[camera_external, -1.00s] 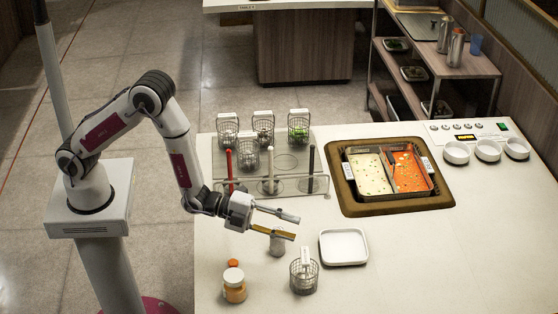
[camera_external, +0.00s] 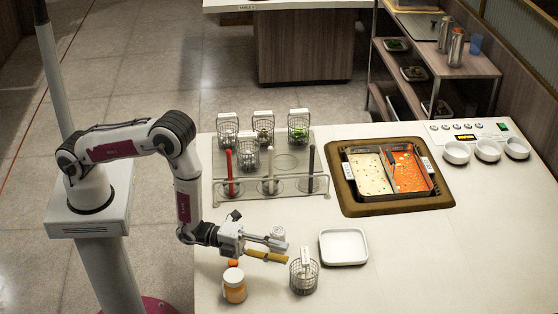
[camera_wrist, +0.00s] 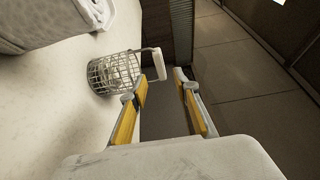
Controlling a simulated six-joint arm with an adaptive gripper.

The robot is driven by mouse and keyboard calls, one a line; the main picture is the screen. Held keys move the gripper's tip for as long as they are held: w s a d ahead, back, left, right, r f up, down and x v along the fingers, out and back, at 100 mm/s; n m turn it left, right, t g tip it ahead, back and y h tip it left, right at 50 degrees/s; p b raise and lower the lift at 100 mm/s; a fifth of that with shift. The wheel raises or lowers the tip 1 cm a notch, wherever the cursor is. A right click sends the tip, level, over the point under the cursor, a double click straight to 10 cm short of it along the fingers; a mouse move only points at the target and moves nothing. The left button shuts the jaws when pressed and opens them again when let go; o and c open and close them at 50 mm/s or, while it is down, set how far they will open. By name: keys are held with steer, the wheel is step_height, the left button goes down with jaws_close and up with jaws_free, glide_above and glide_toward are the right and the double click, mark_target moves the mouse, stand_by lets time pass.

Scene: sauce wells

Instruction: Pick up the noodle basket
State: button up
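A small wire basket with a white upright handle, taken as the noodle basket (camera_external: 303,279), stands on the counter in front of the white square tray. My gripper (camera_external: 284,252) is open and empty, held low just behind and left of this basket's handle. In the wrist view the basket (camera_wrist: 112,73) lies left of my gripper (camera_wrist: 168,80), with its white handle close to the left fingertip. The handle does not sit between the fingers. What is inside the basket is too small to tell.
A jar with orange contents (camera_external: 234,288) stands left of the basket. Several other wire baskets (camera_external: 249,157) stand on a rack at the back. The right front counter is clear.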

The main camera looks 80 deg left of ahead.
mark_target(305, 255)
steer(key=shift+x, duration=1.3)
steer(key=shift+a+x, duration=0.2)
steer(key=shift+x, duration=2.4)
steer(key=shift+w, duration=0.1)
steer(key=shift+r, duration=0.15)
jaws_close()
